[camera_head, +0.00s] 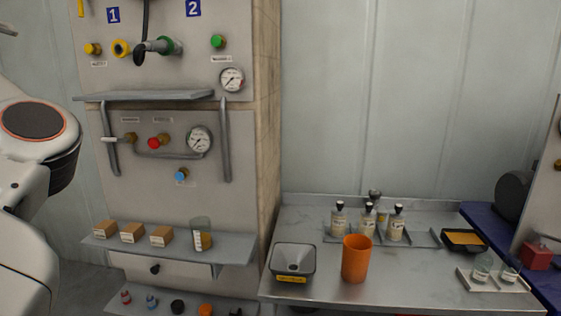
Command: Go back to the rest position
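White links of my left arm show at the left edge of the head view, beside the panel. My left gripper is not in view. Neither my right arm nor my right gripper is in view. No object is seen held. A small grey piece shows at the top left corner; I cannot tell what it is.
A panel (175,75) with valves and gauges stands left of centre. Its shelf (230,246) bears small boxes and a beaker (201,233). The metal table (400,291) bears a funnel tray (293,261), an orange cup (356,259), bottles (367,221) and a black tray (464,240).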

